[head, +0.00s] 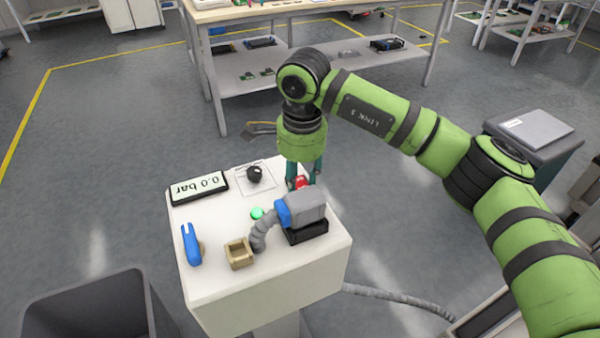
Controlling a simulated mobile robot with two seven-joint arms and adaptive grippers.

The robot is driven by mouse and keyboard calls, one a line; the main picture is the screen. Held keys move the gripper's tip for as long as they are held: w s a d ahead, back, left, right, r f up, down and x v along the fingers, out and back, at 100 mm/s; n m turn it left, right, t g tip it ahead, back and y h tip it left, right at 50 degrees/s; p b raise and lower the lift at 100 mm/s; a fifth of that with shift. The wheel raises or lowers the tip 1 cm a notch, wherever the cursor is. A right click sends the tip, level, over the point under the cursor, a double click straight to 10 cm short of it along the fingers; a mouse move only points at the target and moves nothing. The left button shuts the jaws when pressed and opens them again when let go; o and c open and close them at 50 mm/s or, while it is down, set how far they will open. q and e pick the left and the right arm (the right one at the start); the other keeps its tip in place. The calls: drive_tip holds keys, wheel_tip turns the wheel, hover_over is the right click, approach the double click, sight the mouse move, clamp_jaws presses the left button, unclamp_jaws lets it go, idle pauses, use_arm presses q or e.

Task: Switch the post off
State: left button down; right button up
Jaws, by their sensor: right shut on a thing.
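The post (215,285) is a white pedestal with controls on its top. A display (199,188) reads 0.0 bar, upside down to me. Beside it is a black knob (254,173) on a marked plate. A round green button or lamp (257,213) shows bright near the middle. A blue lever (191,244) is at the left edge. My right gripper (303,185) points down at the back right of the top, its teal fingers closed on a small red part (301,182). The fingers and the grey tool hide some of that part. My left gripper is out of view.
A grey and blue tool (304,208) with a ribbed hose sits in a black holder (307,231) just in front of my right gripper. A small tan open box (239,253) is beside it. A dark bin (85,305) stands at the lower left.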

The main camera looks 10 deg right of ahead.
drive_tip(key=o, duration=1.3)
drive_tip(key=shift+s+a+f, duration=0.1)
drive_tip(key=shift+s+f, duration=0.1)
drive_tip(key=shift+s, duration=0.15)
drive_tip(key=shift+r, duration=0.1)
drive_tip(key=shift+w+r, duration=0.1)
drive_tip(key=shift+r, duration=0.1)
wheel_tip(320, 180, up, 12)
drive_tip(key=shift+s+f, duration=0.2)
drive_tip(key=shift+s, duration=0.25)
